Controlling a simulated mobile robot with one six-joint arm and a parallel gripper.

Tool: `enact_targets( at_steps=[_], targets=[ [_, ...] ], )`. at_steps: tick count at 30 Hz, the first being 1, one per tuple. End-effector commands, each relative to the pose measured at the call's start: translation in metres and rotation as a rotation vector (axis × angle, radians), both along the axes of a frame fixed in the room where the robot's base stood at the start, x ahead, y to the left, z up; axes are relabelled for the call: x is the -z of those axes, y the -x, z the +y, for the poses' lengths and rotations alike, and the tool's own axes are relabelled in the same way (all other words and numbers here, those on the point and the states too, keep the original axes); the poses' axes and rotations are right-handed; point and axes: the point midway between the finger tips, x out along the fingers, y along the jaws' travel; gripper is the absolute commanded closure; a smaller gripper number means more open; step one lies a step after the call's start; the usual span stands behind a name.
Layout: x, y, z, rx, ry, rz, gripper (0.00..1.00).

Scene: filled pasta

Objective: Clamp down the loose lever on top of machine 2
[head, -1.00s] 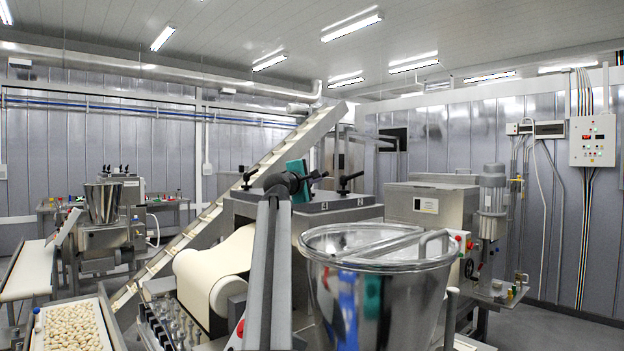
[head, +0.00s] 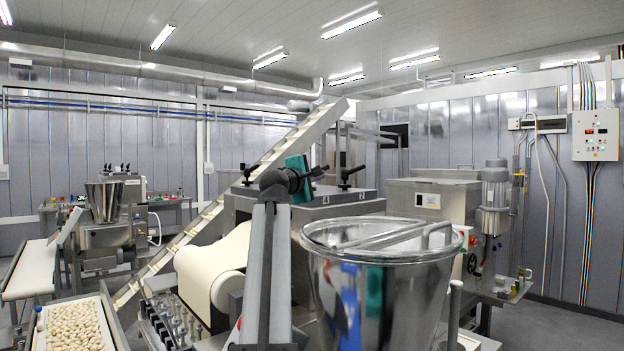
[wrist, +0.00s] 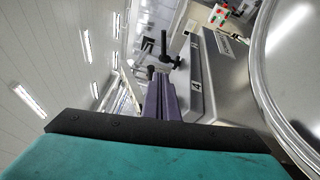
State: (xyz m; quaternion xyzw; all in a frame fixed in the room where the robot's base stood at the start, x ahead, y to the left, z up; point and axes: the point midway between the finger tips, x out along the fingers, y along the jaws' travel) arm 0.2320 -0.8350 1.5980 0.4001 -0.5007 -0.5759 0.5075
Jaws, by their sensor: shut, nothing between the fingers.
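A similar black lever (head: 247,174) stands at the left. I cannot tell which is loose. In the wrist view, the purple fingers of my gripper (wrist: 160,88) are together and empty. Black levers (wrist: 164,52) on the machine top show beyond the tips, apart from them. In the head view my arm and teal hand part hide some of the machine's top.
A large steel bowl (head: 378,280) stands close in front at right and also fills the right of the wrist view (wrist: 285,60). A dough roll (head: 215,265) and slanted conveyor (head: 235,195) lie left. A steel cabinet (head: 430,202) stands behind right.

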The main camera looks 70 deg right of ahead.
Motion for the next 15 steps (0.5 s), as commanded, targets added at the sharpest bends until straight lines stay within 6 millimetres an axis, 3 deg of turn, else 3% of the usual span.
enact_targets(
  at_steps=[6,15],
  targets=[
    [0.004,0.023,0.023,-0.001,0.000,-0.001,1.00],
    [0.004,0.033,0.033,-0.004,-0.002,0.000,1.00]
  ],
)
